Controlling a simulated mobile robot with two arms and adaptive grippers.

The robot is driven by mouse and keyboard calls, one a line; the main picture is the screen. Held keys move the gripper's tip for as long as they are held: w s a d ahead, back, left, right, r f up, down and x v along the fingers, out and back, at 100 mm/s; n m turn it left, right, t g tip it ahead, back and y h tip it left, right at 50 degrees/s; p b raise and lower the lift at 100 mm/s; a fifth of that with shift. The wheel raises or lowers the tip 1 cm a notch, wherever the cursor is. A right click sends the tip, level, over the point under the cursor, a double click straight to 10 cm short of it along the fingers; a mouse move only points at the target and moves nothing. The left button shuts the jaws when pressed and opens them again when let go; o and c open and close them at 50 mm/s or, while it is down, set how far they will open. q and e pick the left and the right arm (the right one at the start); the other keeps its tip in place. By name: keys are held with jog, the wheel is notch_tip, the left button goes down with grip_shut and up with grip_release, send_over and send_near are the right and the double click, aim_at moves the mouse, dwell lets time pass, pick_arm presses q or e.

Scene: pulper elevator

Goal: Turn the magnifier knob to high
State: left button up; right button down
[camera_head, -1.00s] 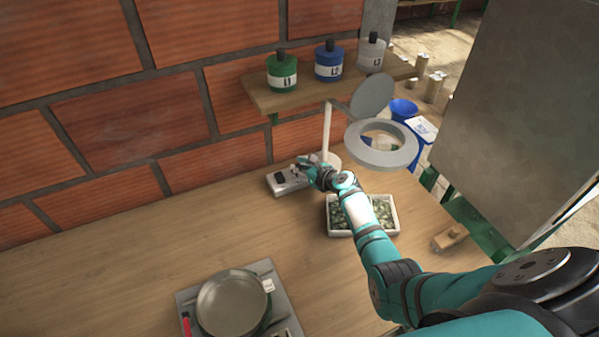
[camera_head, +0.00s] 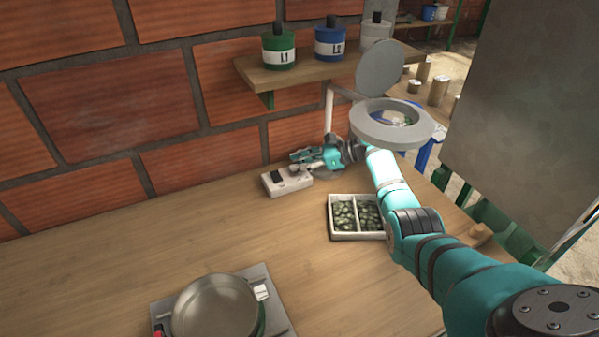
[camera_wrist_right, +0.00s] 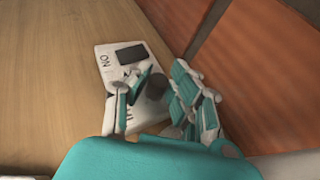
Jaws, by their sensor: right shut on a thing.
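The magnifier has a grey ring head (camera_head: 360,127) with its round cover (camera_head: 381,68) raised, on a white post by the wall. Its white control box (camera_head: 287,184) lies on the bench below. The wrist view shows the box (camera_wrist_right: 106,60) with an ON label, a dark switch (camera_wrist_right: 131,53) and a dark knob (camera_wrist_right: 156,87). My right gripper (camera_head: 300,158) is at the box's right end; the wrist view shows its fingers (camera_wrist_right: 157,95) on both sides of the knob, shut on it. The knob's pointer and setting cannot be read. My left gripper is out of view.
A two-compartment tray of green beans (camera_head: 345,236) sits right of the box. A scale (camera_head: 180,295) with a metal pan (camera_head: 215,305) is at the front. A shelf (camera_head: 300,73) with labelled jars overhangs the back. The bench's left part is clear.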

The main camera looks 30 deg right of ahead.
jog(key=shift+f+g, duration=0.1)
jog(key=shift+g, duration=0.2)
jog(key=c, duration=1.1)
grip_release()
jog(key=shift+c, duration=0.2)
jog(key=shift+d, duration=0.1)
jog(key=v, duration=1.2)
jog(key=shift+s+f, duration=0.1)
jog(key=shift+f, duration=0.05)
